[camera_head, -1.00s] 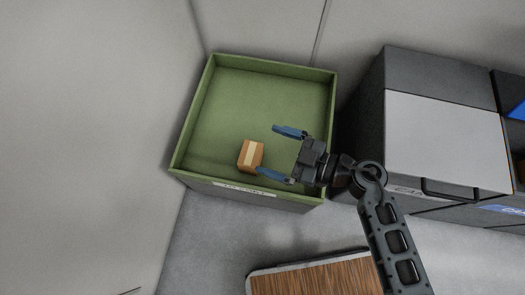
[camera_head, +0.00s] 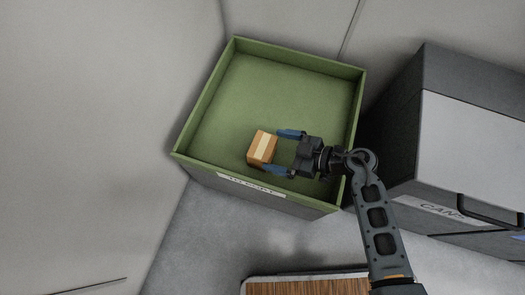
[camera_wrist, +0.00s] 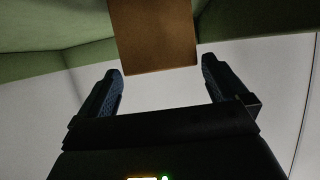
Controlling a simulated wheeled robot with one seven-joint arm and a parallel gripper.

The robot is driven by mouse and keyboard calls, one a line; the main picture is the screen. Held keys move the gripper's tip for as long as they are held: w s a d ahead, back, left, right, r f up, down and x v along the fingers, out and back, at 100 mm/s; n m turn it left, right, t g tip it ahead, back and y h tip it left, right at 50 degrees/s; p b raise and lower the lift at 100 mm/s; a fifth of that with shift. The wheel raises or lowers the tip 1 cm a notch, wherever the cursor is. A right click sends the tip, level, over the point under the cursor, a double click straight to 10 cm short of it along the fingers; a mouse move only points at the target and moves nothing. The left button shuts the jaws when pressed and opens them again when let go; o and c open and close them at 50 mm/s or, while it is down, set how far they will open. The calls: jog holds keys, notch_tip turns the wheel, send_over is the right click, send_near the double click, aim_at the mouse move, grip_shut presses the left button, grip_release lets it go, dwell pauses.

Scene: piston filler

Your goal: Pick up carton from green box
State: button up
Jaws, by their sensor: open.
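The carton (camera_head: 262,147) is a small brown box with a pale tape strip, inside the green box (camera_head: 213,87) near its front wall. My gripper (camera_head: 282,152) is open, with blue fingers pointing left toward the carton. In the head view the fingertips are right at the carton's right side. In the wrist view the carton (camera_wrist: 153,38) shows as a plain brown face beyond the fingertips, centred between the two fingers (camera_wrist: 161,75). No contact can be made out. The carton's underside is hidden.
The green box's front wall, with a white label (camera_head: 250,186), stands close below my gripper. A grey cabinet (camera_head: 450,140) with a handle stands to the right. A wood-topped surface (camera_head: 305,287) is at the bottom. The rest of the green box looks empty.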

aim_at(257, 146)
jog(key=b+x, duration=0.3)
jog(key=x, duration=0.4)
jog(key=shift+f, duration=0.1)
jog(key=c, duration=0.7)
jog(key=shift+o, duration=0.2)
